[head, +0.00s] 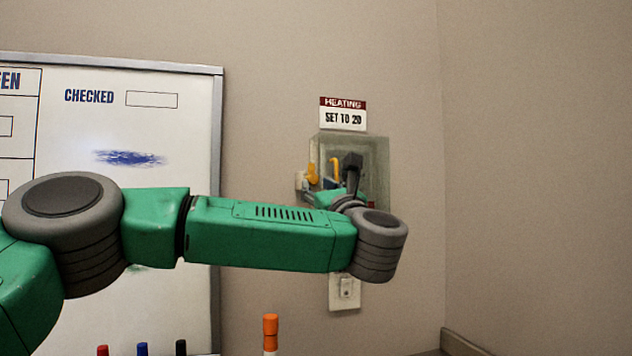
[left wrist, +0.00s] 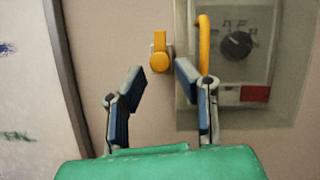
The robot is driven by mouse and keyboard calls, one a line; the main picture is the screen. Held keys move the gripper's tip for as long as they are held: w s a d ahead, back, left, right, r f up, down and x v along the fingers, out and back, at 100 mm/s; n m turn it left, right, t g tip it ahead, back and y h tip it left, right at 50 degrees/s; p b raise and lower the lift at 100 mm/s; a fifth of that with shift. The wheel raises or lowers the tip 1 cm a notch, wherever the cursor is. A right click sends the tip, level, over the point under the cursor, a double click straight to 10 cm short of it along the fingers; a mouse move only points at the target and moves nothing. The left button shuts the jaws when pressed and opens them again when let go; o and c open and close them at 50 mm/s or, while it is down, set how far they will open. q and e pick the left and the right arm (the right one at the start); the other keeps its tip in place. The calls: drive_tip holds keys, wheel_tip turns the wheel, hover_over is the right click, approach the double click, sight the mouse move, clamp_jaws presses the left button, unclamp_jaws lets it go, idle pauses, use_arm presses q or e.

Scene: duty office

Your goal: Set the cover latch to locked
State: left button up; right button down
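The yellow cover latch (left wrist: 160,52) sits on a pale mount on the wall, just left of the clear cover (left wrist: 188,118). In the head view the latch (head: 312,172) shows at the cover's left edge. A yellow handle (left wrist: 203,45) curves on the cover's left side. My left gripper (left wrist: 160,82) is open and empty, its blue-padded fingers spread below and to either side of the latch. In the head view the left gripper (head: 338,178) partly hides the cover. My right gripper is not in view.
Behind the cover are a dark dial (left wrist: 236,45) and a red patch (left wrist: 255,94). A heating sign (head: 343,114) hangs above and a wall switch (head: 345,291) is below. A framed whiteboard (head: 190,120) stands left. The wall at right is bare.

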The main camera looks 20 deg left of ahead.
use_arm(q)
drive_tip(key=shift+x, duration=0.8)
drive_tip(key=shift+w, duration=0.1)
drive_tip(key=shift+a, duration=0.1)
clamp_jaws()
